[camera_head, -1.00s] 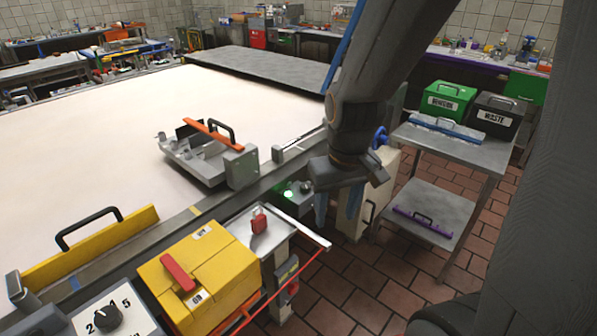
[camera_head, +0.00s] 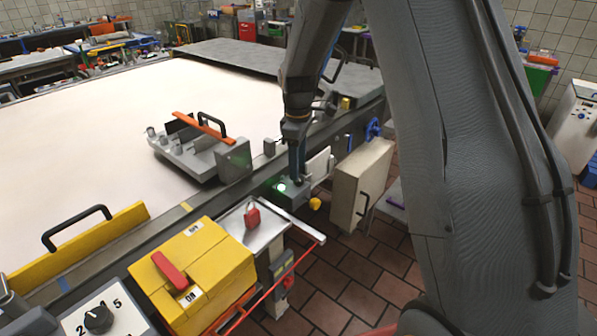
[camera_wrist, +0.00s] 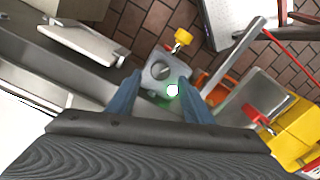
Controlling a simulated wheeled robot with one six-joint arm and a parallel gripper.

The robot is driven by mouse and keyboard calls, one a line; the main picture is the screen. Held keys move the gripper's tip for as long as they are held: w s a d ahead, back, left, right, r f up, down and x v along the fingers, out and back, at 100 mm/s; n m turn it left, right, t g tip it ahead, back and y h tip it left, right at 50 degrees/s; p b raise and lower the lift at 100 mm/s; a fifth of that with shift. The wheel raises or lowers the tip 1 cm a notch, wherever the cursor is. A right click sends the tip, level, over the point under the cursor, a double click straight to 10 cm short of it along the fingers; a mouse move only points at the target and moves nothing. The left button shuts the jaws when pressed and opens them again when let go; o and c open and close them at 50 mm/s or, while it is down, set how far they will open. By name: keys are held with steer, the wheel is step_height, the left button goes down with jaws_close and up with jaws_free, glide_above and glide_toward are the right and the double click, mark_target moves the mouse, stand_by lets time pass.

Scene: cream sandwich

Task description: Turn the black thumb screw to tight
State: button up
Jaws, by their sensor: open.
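My gripper (camera_head: 297,180) points down at a small grey control box (camera_head: 290,193) on the conveyor's near side. In the wrist view the two blue fingers of my gripper (camera_wrist: 160,79) are apart, with nothing held between them. The grey box (camera_wrist: 149,84) lies beyond and between the fingertips, with a round grey knob (camera_wrist: 162,70) and a lit green lamp (camera_wrist: 173,90) on it. I cannot tell contact. No black thumb screw can be clearly made out; the round knob looks grey, and I cannot tell whether it is the screw.
A yellow knob (camera_wrist: 183,37) sticks out beside the grey box. A steel tray with a red padlock (camera_head: 252,217) and a yellow box (camera_head: 205,270) stand to the left. A beige cabinet (camera_head: 358,185) stands close on the right. A scraper unit with an orange bar (camera_head: 203,125) sits on the conveyor.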

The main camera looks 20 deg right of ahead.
mark_target(299, 181)
steer(key=shift+f+p, duration=0.35)
steer(key=shift+f, duration=1.4)
steer(key=c, duration=1.1)
steer(key=shift+o, duration=0.2)
